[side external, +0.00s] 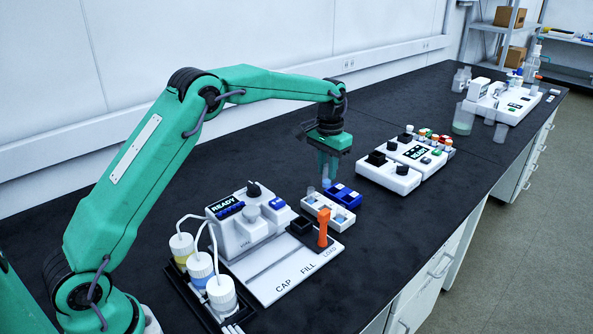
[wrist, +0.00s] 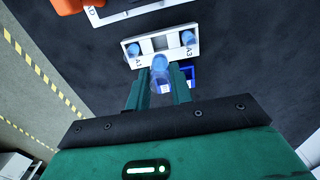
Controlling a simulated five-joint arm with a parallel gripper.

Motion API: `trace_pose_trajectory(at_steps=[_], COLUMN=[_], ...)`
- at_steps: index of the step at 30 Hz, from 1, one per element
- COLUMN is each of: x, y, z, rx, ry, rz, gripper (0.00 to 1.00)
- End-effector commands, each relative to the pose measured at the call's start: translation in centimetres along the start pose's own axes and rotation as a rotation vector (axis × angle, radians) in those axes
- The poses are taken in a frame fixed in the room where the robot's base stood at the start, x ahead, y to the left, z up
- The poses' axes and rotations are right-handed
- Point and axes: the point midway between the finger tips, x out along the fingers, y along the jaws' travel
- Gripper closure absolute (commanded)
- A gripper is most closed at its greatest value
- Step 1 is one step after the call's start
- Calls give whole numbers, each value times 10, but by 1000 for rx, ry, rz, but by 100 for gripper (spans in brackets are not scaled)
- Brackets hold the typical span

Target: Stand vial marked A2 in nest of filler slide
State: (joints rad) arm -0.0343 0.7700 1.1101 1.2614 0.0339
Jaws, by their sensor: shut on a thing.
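My gripper (side external: 327,178) is shut on a clear, bluish vial (wrist: 161,75), which I take to be A2; its mark cannot be read. It also shows between the fingers in the wrist view (wrist: 160,88). The vial is above a small white rack (side external: 343,222). In the wrist view the rack's end places, marked A1 and A3, hold vials, and its middle place (wrist: 160,43) is empty. The filler (side external: 232,232) has a READY display. Its slide has an orange handle (side external: 322,229) and a black block (side external: 299,226) near the LOAD end. I cannot see inside the nest.
The filler's white base plate (side external: 290,281) reads CAP, FILL, LOAD. Bottles with tubes (side external: 220,293) stand in a black tray at its left. Another white device (side external: 388,177) stands to the right. Dark bench between them is clear.

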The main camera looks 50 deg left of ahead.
Motion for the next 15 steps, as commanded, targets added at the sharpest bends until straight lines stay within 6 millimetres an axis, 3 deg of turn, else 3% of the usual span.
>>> trace_pose_trajectory(at_steps=[15], x=[0], y=[0], z=[3], rx=[0], ry=[0], rz=[0], gripper=[99])
